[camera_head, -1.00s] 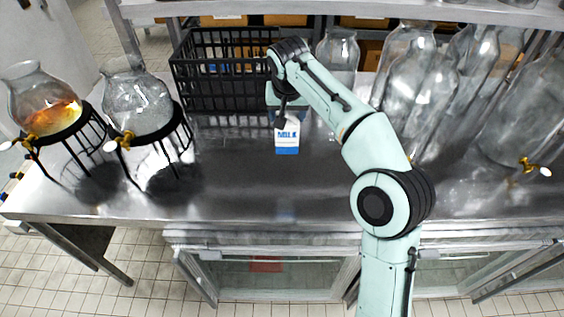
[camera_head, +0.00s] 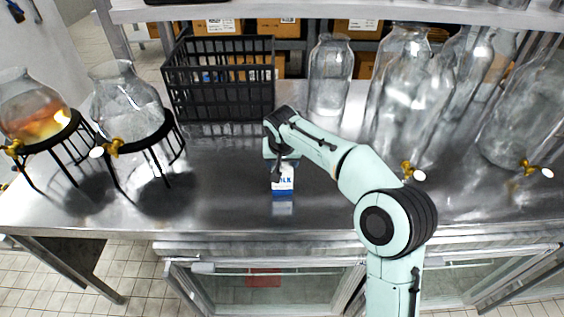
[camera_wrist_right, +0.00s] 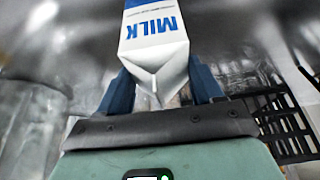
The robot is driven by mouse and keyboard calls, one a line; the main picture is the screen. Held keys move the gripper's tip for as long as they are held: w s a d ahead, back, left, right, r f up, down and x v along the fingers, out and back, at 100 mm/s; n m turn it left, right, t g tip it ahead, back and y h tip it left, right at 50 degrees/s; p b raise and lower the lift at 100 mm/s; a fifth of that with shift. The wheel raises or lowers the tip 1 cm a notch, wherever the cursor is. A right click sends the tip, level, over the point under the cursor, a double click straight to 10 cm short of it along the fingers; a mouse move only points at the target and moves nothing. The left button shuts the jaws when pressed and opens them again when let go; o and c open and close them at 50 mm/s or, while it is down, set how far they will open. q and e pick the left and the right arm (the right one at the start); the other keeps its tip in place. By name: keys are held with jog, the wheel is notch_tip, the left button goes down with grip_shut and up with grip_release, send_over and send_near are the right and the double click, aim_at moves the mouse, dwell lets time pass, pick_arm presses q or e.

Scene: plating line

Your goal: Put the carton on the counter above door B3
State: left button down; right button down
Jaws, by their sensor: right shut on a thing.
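The white and blue milk carton (camera_head: 283,183) is upright in the head view, low over the middle of the steel counter (camera_head: 225,205). Its reflection shows just below it; I cannot tell whether its base touches the steel. My right gripper (camera_head: 281,166) is shut on the carton's top from above. In the right wrist view the carton (camera_wrist_right: 152,45) sits between the two blue fingers (camera_wrist_right: 160,92), with its gabled top toward the palm. Glass-fronted doors (camera_head: 275,286) are below the counter's front edge. No door label is readable. My left gripper is not in view.
A black basket (camera_head: 220,99) stands behind the carton to the left. Two glass dispensers on black stands (camera_head: 128,108) are at the left. Several tall glass jars (camera_head: 330,80) and brass taps are behind and right of my arm. The counter in front of the carton is clear.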

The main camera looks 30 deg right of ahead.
jog(key=shift+w+r, duration=0.1)
jog(key=c, duration=0.6)
grip_release()
jog(key=shift+f, duration=0.2)
jog(key=o, duration=0.4)
jog(key=shift+o, duration=0.2)
jog(key=shift+a+r, duration=0.1)
jog(key=shift+r, duration=0.5)
jog(key=p+v, duration=0.1)
jog(key=v, duration=1)
jog(key=shift+s, duration=0.25)
jog(key=shift+a, duration=0.1)
